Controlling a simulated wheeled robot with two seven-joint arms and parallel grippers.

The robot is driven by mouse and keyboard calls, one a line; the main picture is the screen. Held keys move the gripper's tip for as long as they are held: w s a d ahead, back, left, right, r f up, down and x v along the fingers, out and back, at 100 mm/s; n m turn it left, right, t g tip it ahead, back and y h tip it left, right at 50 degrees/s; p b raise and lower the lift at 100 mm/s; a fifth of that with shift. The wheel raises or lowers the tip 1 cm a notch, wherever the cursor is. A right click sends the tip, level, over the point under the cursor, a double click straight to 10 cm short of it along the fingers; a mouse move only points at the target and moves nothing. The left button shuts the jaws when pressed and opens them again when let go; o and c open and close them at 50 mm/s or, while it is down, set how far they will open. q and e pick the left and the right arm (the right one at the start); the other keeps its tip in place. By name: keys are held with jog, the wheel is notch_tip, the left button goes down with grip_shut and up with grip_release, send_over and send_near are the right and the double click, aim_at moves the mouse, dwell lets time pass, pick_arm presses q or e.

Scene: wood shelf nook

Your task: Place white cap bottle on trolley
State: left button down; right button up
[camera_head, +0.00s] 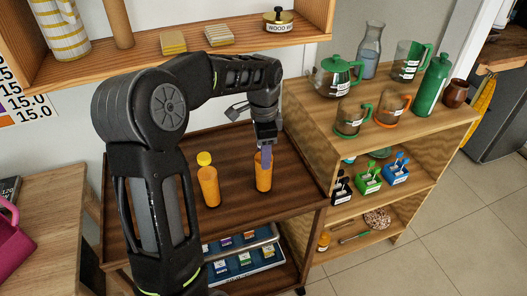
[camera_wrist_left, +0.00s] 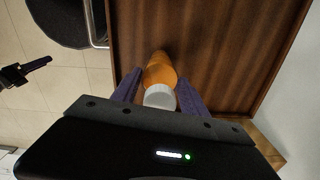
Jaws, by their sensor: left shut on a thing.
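The white cap bottle is an orange bottle (camera_head: 263,178) that appears upright at the trolley's top, right of its middle. Its white cap (camera_wrist_left: 159,97) shows in the left wrist view, above the orange body (camera_wrist_left: 159,70). My left gripper (camera_head: 265,154) is shut on this bottle from above, with one purple finger on each side. In the head view the gripper hides the cap. The trolley (camera_head: 235,215) has a dark brown wooden top with a raised rim. Whether the bottle's base touches it is hard to tell.
A yellow-capped orange bottle (camera_head: 208,186) stands on the trolley, left of the held one. The wooden shelf unit (camera_head: 315,105) with jugs and a green bottle (camera_head: 432,85) stands close on the right. An upper shelf (camera_head: 180,47) is behind. The trolley's front right top is clear.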

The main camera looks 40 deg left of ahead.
pick_arm(q)
jog(key=shift+f, duration=0.15)
jog(key=shift+f, duration=0.2)
jog(key=c, duration=0.6)
grip_release()
